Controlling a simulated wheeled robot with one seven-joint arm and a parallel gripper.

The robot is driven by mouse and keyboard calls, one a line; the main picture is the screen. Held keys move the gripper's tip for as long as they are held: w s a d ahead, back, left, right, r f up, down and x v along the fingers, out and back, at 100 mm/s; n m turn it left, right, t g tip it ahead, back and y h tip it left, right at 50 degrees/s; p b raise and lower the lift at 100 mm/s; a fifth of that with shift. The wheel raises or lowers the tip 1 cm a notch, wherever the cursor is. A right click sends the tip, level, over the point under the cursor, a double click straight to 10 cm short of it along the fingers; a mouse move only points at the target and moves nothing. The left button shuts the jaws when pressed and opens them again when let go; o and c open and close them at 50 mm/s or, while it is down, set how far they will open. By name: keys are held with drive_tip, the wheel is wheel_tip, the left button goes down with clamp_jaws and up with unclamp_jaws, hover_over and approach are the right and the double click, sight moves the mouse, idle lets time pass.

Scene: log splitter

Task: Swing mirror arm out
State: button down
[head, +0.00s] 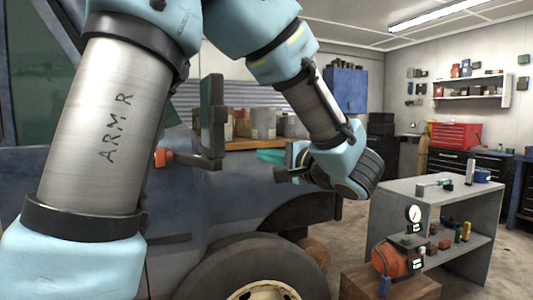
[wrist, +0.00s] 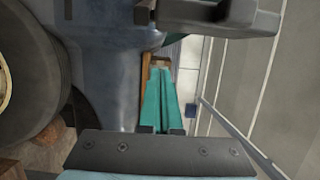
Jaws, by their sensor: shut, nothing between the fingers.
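The mirror (head: 212,115) is a tall dark panel beside the blue vehicle's cab. The mirror arm (head: 190,160) is a short dark bar, running from an orange pivot (head: 162,157) on the body to the mirror's foot. My gripper (head: 284,175) is shut and empty, to the right of the mirror and apart from it, pointing left. In the wrist view, a dark part that looks like the mirror (wrist: 215,14) crosses the top right, beyond the gripper's dark palm plate (wrist: 160,152).
The vehicle's fender (head: 290,213) and wheel (head: 250,268) lie below my gripper. Behind, a shelf holds cans (head: 263,123). The gap between gripper and mirror looks clear.

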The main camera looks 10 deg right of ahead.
drive_tip(key=w+a+p, duration=0.2)
drive_tip(key=w+a, duration=0.3)
drive_tip(key=a, duration=0.1)
drive_tip(key=shift+a+p, duration=0.35)
drive_tip(key=shift+w, duration=0.15)
